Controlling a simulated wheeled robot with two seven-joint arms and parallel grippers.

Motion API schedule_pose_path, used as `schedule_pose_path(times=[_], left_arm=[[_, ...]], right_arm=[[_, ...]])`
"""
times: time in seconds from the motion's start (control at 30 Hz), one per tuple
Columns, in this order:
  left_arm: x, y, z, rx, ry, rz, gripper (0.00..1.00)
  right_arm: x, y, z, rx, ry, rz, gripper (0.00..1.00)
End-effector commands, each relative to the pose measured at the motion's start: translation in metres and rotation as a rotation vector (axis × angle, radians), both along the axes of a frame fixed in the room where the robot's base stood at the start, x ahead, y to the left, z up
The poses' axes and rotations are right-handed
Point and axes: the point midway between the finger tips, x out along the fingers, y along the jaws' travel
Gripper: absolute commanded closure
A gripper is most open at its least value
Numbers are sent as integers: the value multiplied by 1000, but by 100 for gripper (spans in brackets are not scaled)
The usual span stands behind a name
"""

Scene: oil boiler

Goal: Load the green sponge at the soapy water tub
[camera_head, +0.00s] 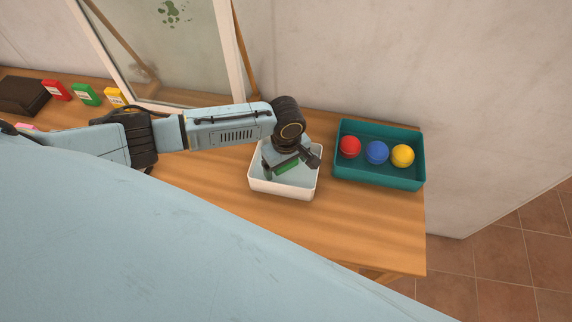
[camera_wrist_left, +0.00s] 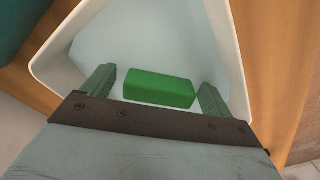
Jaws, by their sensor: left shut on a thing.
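The green sponge (camera_head: 287,167) is inside the white soapy water tub (camera_head: 283,192), partly hidden by my left gripper (camera_head: 286,170) in the head view. That gripper reaches down into the tub and is shut on the sponge. In the left wrist view, the sponge (camera_wrist_left: 158,91) is a plain green block lying crosswise between the two fingers of the gripper (camera_wrist_left: 157,95). The tub's white rim (camera_wrist_left: 235,40) surrounds them, with pale blue-grey water inside. My right gripper is not in view.
A teal tray (camera_head: 378,178) with a red, a blue and a yellow ball stands right of the tub. A framed glass pane (camera_head: 175,45) with green stains stands behind. Red, green and yellow packets (camera_head: 86,94) and a dark brown block (camera_head: 22,95) are at left. The table's front right is clear.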

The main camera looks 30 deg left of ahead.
Motion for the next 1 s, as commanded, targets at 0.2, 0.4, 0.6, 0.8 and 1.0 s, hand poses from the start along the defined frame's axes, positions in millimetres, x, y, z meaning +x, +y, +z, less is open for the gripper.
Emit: schedule_pose_path(times=[0.2,0.4,0.6,0.8,1.0], left_arm=[[0,0,0,0,0,0,33],[0,0,0,0,0,0,33],[0,0,0,0,0,0,33],[0,0,-1,-1,1,0,33],[0,0,-1,0,1,1,33]], right_arm=[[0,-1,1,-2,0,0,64],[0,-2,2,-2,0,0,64],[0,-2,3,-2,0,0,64],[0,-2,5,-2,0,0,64],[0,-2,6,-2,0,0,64]])
